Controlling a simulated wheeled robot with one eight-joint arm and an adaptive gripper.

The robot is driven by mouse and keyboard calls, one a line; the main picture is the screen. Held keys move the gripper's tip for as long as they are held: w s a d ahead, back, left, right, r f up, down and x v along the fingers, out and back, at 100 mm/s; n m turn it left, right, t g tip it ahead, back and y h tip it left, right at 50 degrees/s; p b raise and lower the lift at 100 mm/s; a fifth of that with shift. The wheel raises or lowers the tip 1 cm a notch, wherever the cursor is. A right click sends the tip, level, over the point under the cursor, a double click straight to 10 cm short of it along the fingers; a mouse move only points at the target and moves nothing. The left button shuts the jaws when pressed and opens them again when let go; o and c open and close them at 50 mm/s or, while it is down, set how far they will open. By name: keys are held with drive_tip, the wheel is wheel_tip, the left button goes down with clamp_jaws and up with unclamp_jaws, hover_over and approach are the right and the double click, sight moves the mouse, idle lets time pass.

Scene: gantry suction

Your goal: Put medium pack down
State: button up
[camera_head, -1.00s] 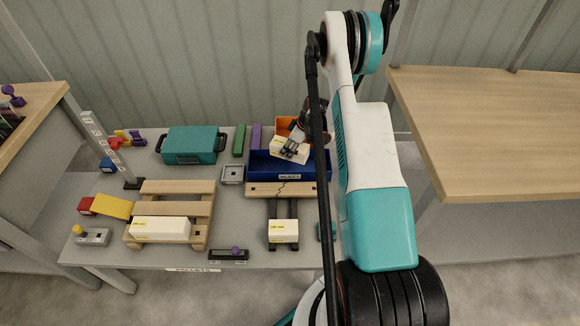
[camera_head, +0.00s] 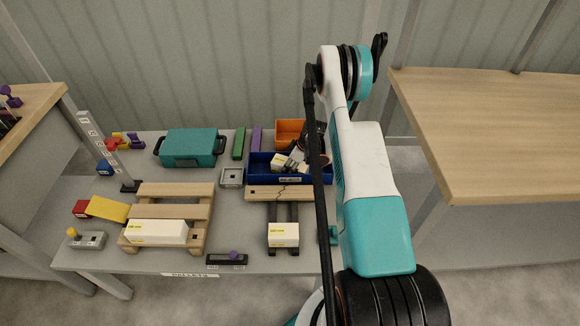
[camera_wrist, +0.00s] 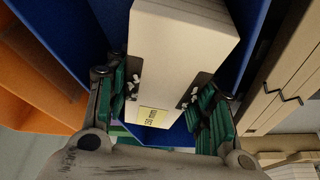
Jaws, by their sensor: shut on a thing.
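A white pack with a yellow label, the medium pack (camera_head: 280,161), is down within the walls of the blue bin (camera_head: 290,179). My gripper (camera_head: 297,164) is shut on it from above. In the wrist view, the fingers of my gripper (camera_wrist: 163,92) press on both sides of the pack (camera_wrist: 182,45), with blue bin walls (camera_wrist: 62,45) around it. I cannot tell whether the pack touches the bin floor.
An orange bin (camera_head: 288,132) stands behind the blue one. A cracked wooden board (camera_head: 262,193) lies in front. Another white pack (camera_head: 283,236) sits on dark rails, and a long one (camera_head: 158,232) on a wooden pallet (camera_head: 190,190). A teal case (camera_head: 190,147) stands back left.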

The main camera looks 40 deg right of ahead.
drive_tip(key=shift+f, duration=0.1)
drive_tip(key=o, duration=1.2)
drive_tip(key=p+v, duration=0.4)
drive_tip(key=v, duration=0.8)
